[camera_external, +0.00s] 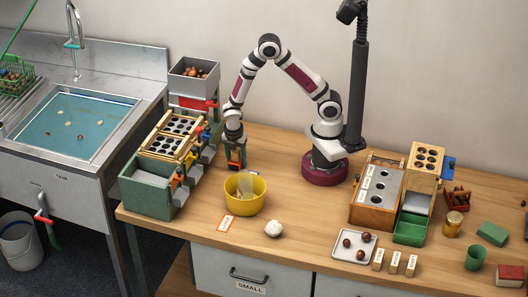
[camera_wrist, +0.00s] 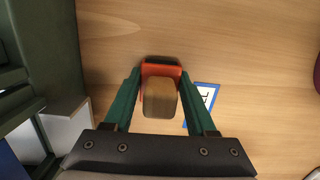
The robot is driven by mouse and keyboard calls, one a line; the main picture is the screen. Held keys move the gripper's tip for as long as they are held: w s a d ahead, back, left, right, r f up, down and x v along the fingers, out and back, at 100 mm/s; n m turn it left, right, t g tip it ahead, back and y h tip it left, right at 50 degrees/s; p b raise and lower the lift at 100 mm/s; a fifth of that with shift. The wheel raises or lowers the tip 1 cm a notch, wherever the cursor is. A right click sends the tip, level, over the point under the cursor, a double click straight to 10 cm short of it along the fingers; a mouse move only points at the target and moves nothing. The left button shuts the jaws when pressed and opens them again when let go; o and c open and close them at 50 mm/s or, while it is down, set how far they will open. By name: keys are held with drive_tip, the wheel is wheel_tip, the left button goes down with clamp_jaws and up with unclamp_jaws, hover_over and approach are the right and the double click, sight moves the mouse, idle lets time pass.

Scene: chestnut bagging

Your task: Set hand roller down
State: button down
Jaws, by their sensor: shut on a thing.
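The hand roller, as far as I can make it out, shows in the wrist view as a wooden block-like handle (camera_wrist: 160,98) with an orange-red part (camera_wrist: 160,70) at its far end. It sits between the two green fingers of my gripper (camera_wrist: 160,82), which is shut on it. In the external view my gripper (camera_external: 236,157) points down low over the wooden table, behind the yellow bowl and right of the green sorting rack. The roller is small and mostly hidden by the fingers there. I cannot tell whether it touches the table.
A blue-edged card (camera_wrist: 208,92) lies on the table just right of the fingers. The green rack (camera_external: 150,187) stands close on the left. The yellow bowl (camera_external: 245,202) holding a bag is in front. Bare table (camera_external: 285,165) lies to the right, before my arm's base.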

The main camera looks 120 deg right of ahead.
drive_tip(key=shift+f, duration=0.45)
drive_tip(key=shift+c, duration=1.8)
unclamp_jaws()
drive_tip(key=shift+o, duration=0.8)
drive_tip(key=shift+s+a, duration=0.1)
